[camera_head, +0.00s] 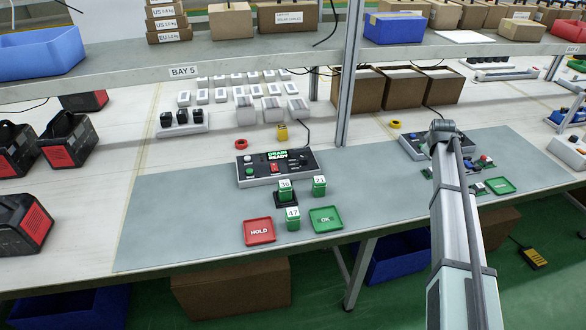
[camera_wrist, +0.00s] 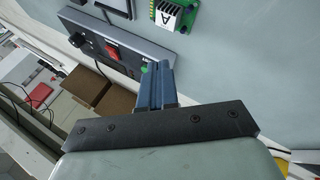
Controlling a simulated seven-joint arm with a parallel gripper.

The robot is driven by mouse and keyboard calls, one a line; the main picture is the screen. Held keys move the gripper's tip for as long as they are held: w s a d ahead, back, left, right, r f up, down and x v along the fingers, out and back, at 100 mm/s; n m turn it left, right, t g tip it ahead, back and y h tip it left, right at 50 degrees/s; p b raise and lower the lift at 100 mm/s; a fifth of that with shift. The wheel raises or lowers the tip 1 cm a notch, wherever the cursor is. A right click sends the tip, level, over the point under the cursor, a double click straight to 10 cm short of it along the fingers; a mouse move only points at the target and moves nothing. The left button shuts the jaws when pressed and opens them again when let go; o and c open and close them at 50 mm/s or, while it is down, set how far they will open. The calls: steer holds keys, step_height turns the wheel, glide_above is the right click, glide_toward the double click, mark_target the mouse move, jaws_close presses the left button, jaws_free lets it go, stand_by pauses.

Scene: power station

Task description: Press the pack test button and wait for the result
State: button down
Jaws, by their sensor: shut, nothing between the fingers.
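My gripper (camera_wrist: 157,72) is shut and empty in the wrist view. Its blue-grey fingers reach onto a dark grey test console (camera_wrist: 168,43), with the tips right beside a small green button (camera_wrist: 145,67). I cannot tell whether they touch it. The console also has a red switch (camera_wrist: 112,50) and a black plug or knob (camera_wrist: 77,40). A green board labelled A (camera_wrist: 183,12) lies beyond it. In the head view my arm covers part of the right-hand console (camera_head: 412,147), and my fingers are hidden there.
Another console (camera_head: 275,168), reading DRAIN READY, stands mid-bench. Green packs 36 (camera_head: 285,190), 21 (camera_head: 319,186) and 47 (camera_head: 293,219) stand before it, near a red HOLD tray (camera_head: 259,231) and green OK tray (camera_head: 325,219). The front-left mat (camera_head: 175,220) is clear.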

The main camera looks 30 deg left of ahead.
steer(key=s+a+r+n+y, duration=0.1)
steer(key=s+a+r+n, duration=0.2)
steer(key=a, duration=0.9)
steer(key=s+a+r+n, duration=0.3)
steer(key=a, duration=0.8)
steer(key=s+a+r+n+y, duration=0.1)
steer(key=s+a+r+n, duration=0.15)
steer(key=a, duration=0.95)
steer(key=n+t+h, duration=0.2)
steer(key=n+h, duration=0.2)
glide_above(248, 172)
steer(key=f, duration=0.2)
steer(key=shift+m, duration=0.25)
steer(key=shift+f, duration=0.1)
steer(key=shift+f, duration=4.3)
steer(key=shift+f, duration=0.15)
